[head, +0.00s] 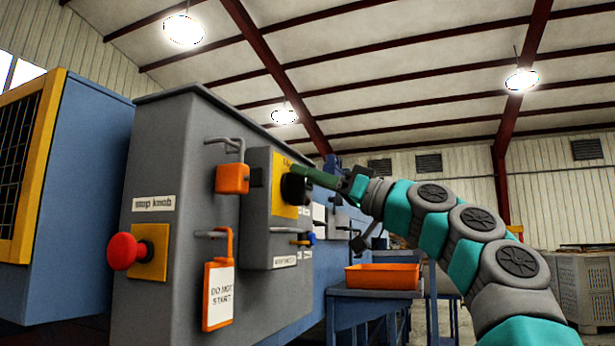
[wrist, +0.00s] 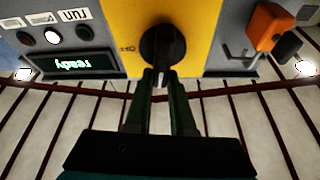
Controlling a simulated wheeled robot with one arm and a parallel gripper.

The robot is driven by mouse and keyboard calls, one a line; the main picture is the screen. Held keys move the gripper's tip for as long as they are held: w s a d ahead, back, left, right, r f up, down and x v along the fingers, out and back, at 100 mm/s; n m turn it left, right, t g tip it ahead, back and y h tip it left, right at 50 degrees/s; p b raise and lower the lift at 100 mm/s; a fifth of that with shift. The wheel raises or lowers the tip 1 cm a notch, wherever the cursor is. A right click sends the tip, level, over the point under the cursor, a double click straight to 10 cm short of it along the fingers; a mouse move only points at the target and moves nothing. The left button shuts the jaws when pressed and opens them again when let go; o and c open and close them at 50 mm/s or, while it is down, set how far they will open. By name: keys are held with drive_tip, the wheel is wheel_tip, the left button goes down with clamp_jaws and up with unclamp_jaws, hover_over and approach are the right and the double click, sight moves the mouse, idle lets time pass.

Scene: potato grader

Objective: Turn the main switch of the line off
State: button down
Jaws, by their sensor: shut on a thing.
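The main switch is a round black rotary knob (head: 297,187) on a yellow plate (head: 285,208), on the side of a grey control cabinet. In the wrist view the knob (wrist: 162,42) shows a pale mark at its near edge, between the fingers. My gripper (head: 302,171) reaches in from the right with its dark green fingers at the knob. In the wrist view my gripper (wrist: 161,76) is shut on the knob's grip, one finger on each side. The fingers partly cover the knob, and its exact position is hard to read.
An orange padlock (head: 232,179) hangs left of the switch. Below is an orange-framed "DO NOT START" tag (head: 219,294). A red stop knob (head: 125,251) juts from the cabinet's front. A lit "ready" display (wrist: 70,63) sits beside the plate. An orange tray (head: 383,277) stands behind.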

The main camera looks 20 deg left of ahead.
drive_tip(key=shift+w+f+m+t+h+p, duration=0.35)
drive_tip(key=shift+m+t+h+p, duration=0.85)
drive_tip(key=shift+m, duration=2.15)
drive_tip(key=shift+w+f+m+t+h+p, duration=0.35)
drive_tip(key=shift+m+h+p, duration=0.9)
drive_tip(key=shift+m, duration=2.05)
drive_tip(key=shift+w+f+m+t+h+p, duration=0.3)
drive_tip(key=shift+m+t+h+p, duration=0.5)
drive_tip(key=shift+m+p, duration=1.8)
drive_tip(key=shift+s+f+m+b, duration=0.1)
drive_tip(key=shift+m+b, duration=0.7)
drive_tip(key=shift+m, duration=0.05)
drive_tip(key=c, duration=0.8)
unclamp_jaws()
drive_tip(key=shift+o, duration=0.2)
drive_tip(key=b+v, duration=0.1)
drive_tip(key=v, duration=0.6)
drive_tip(key=shift+s+d, duration=0.2)
drive_tip(key=shift+d, duration=0.2)
